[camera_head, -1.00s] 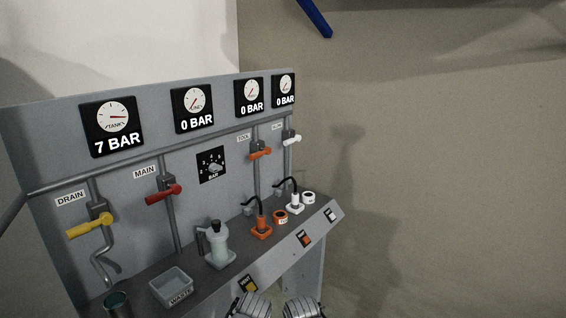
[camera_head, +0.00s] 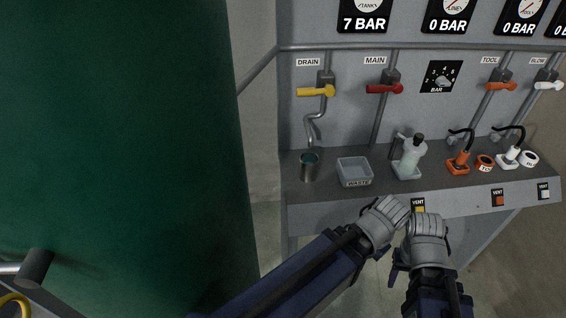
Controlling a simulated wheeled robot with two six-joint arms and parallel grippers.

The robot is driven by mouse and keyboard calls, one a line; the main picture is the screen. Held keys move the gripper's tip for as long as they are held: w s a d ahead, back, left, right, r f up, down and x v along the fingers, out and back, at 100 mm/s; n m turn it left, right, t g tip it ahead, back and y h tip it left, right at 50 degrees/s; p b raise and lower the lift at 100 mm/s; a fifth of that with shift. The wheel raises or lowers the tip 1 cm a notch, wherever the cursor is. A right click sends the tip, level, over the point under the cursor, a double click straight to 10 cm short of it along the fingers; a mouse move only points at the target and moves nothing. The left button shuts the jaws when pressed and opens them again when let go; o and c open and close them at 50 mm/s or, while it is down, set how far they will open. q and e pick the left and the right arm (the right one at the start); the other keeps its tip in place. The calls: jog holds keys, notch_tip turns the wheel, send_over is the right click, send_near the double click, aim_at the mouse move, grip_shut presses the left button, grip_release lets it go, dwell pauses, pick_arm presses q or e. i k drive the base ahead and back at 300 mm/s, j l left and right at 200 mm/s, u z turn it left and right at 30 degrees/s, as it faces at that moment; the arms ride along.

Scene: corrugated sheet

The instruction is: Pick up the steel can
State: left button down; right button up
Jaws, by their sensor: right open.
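The steel can (camera_head: 309,171) is a small open-topped metal cylinder with a dark teal inside. It stands upright at the left end of the grey bench, below the drain pipe's outlet. My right gripper (camera_head: 426,232) is at the bench's front edge, right of and nearer than the can. It is open and apart from the can; its fingertips are hard to make out. My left gripper (camera_head: 386,220) is beside it on the left, also in front of the bench and clear of the can.
A grey waste tray (camera_head: 354,182) is just right of the can. The yellow drain handle (camera_head: 316,91) is above the can. A large green surface (camera_head: 120,130) fills the left.

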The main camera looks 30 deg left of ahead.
aim_at(309, 162)
jog(key=u, duration=0.9)
